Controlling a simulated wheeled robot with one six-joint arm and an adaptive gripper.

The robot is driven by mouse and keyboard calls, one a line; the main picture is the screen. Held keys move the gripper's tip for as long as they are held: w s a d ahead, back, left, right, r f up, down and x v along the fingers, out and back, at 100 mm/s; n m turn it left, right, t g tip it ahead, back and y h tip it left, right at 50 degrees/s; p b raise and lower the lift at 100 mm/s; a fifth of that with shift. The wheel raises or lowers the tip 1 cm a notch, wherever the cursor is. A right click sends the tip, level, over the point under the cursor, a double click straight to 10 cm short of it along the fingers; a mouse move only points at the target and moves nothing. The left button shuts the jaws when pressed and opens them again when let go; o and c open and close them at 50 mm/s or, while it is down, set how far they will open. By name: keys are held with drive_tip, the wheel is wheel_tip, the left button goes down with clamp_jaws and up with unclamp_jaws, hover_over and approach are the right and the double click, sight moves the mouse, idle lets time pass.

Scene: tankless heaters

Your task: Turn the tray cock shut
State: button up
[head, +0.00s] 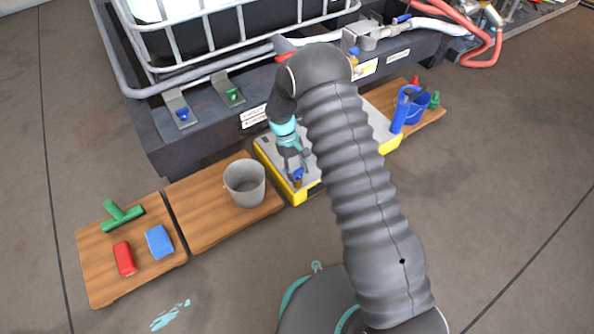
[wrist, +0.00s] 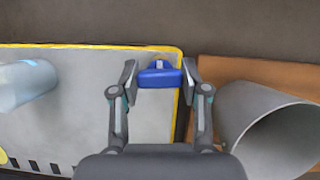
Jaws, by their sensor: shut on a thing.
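The tray cock has a blue handle (wrist: 160,78) over a small brass body, near the end of a grey tray (wrist: 130,125) with a yellow rim. My gripper (wrist: 160,72) has a finger on each side of the blue handle and is shut on it. In the head view my gripper (head: 294,165) reaches down onto the tray's near left end, where the blue handle (head: 298,174) shows below the fingers. My arm hides much of the tray there. I cannot tell from these views whether the cock is open or shut.
A grey bucket (head: 244,184) stands on a wooden board left of the tray, close to my gripper. Other cocks with a blue handle (head: 183,114) and a green handle (head: 233,94) sit on the dark base behind. A pale bottle (wrist: 26,85) is on the tray.

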drive_tip(key=shift+m, duration=0.6)
drive_tip(key=o, duration=1.1)
drive_tip(key=shift+o, duration=0.2)
drive_tip(key=shift+r, duration=0.1)
drive_tip(key=v, duration=1.1)
drive_tip(key=shift+w+r, duration=0.2)
drive_tip(key=shift+r, duration=0.2)
